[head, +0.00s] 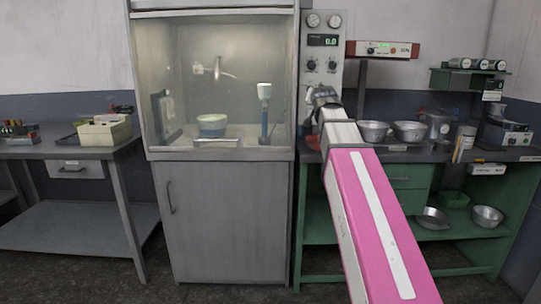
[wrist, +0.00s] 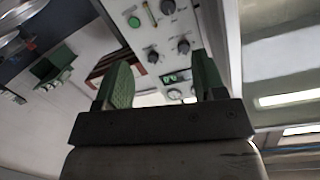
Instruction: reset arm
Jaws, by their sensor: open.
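My arm, with its pink and white links, reaches up from the bottom right of the head view. My gripper (head: 322,97) is at its far end, in front of the lower part of the control panel (head: 322,50). In the wrist view my gripper (wrist: 162,75) shows two green-padded fingers set wide apart, with nothing between them. The panel's knobs and lit display show beyond the fingers, and the picture is turned. My gripper's fingers are small and hard to make out in the head view.
The glass-fronted cabinet (head: 226,218) stands left of my arm, with a bowl (head: 212,126) inside. The green bench (head: 405,184) at right holds metal pans (head: 410,131). A grey table (head: 62,149) with a cream box (head: 103,132) is at left. Open floor lies in front.

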